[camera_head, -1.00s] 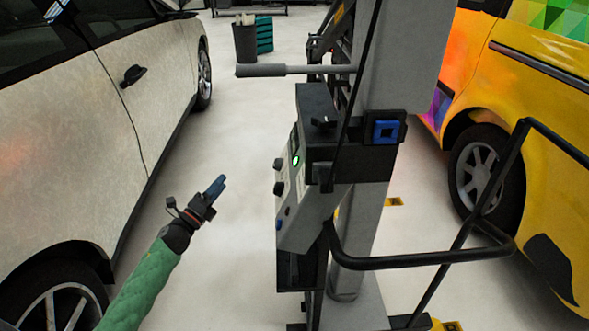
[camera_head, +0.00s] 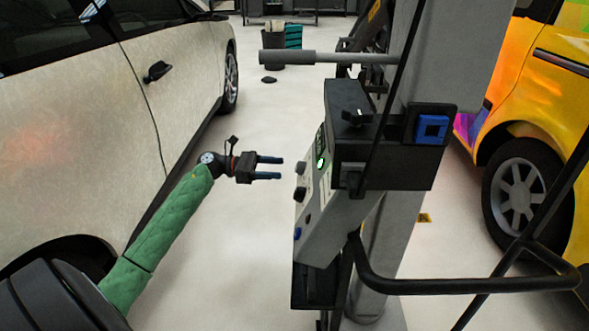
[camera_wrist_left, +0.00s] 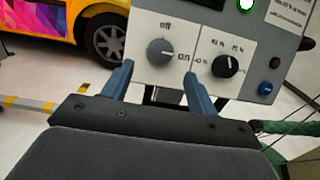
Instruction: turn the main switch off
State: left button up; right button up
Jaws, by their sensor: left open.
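The main switch is a grey round knob (camera_wrist_left: 160,51) on the light panel (camera_wrist_left: 191,22), with "off" printed above it and "on" to its right. Its pointer mark seems to face right, toward "on". In the head view the knob (camera_head: 301,166) sits on the left face of the control box (camera_head: 347,165). My left gripper (camera_head: 281,168) is open and empty, its fingers level and pointing at the knob with a small gap. In the left wrist view the fingertips (camera_wrist_left: 160,69) lie either side of the knob, slightly below it. My right gripper is not in view.
A pale car (camera_head: 100,120) stands left and a yellow car (camera_head: 520,90) right. A black bar frame (camera_head: 450,285) juts out right of the box.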

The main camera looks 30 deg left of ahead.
aim_at(301, 168)
pick_arm(q)
jog(key=shift+x, duration=2.75)
jog(key=c, duration=1)
